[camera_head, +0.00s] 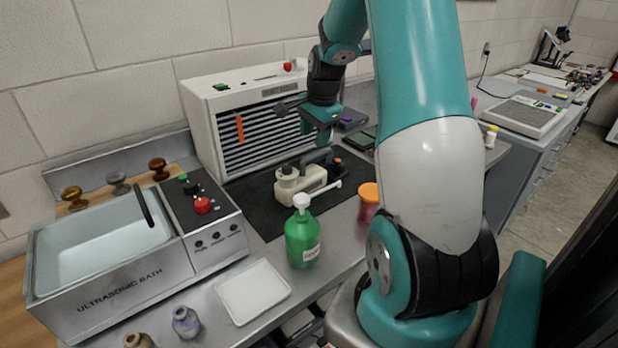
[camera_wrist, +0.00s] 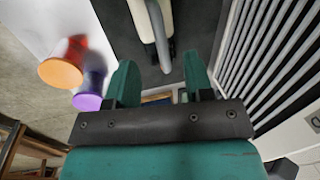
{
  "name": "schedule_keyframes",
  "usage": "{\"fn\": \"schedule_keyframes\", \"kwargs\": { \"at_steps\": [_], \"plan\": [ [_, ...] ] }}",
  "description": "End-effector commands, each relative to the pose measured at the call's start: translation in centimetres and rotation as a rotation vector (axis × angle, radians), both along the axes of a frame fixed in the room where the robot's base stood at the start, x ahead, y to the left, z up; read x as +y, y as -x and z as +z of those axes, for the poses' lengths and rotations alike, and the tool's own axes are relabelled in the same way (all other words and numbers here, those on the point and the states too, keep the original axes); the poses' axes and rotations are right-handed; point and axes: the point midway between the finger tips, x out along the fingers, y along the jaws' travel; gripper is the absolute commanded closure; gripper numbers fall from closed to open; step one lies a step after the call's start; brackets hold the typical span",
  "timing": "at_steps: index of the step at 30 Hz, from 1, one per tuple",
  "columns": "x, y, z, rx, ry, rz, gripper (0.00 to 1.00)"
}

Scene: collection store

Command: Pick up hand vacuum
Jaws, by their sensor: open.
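The hand vacuum (camera_head: 302,184), a cream body with a dark handle and a pale nozzle, lies on a black mat (camera_head: 258,205) in front of the white slatted unit. My gripper (camera_head: 322,135) is above and behind it in the head view, apart from it. In the wrist view my gripper (camera_wrist: 158,75) is open with nothing between its fingers. Part of the cream vacuum (camera_wrist: 150,22) shows beyond the fingertips, roughly in line with the gap. The rest of it is cut off by the top edge.
A green pump bottle (camera_head: 302,240) and an orange-lidded jar (camera_head: 369,193) stand near the vacuum. The slatted unit (camera_head: 262,135) rises close behind it. An ultrasonic bath (camera_head: 130,285) and a white tray (camera_head: 252,292) are to the left.

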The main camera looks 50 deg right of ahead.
Motion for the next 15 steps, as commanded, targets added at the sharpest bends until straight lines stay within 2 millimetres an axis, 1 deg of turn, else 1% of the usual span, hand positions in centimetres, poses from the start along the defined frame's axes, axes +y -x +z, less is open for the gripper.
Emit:
{"fn": "schedule_keyframes", "kwargs": {
  "at_steps": [1, 3, 11, 15],
  "plan": [
    [0.0, -0.1, -0.8, 0.004, -0.003, 0.000, 0.53],
    [-0.1, -0.3, -1.7, 0.003, -0.002, -0.001, 0.53],
    [-0.1, -0.6, -3.7, 0.004, -0.002, -0.002, 0.53],
    [0.3, -1.0, -5.8, 0.005, -0.003, -0.002, 0.53]
  ]
}}
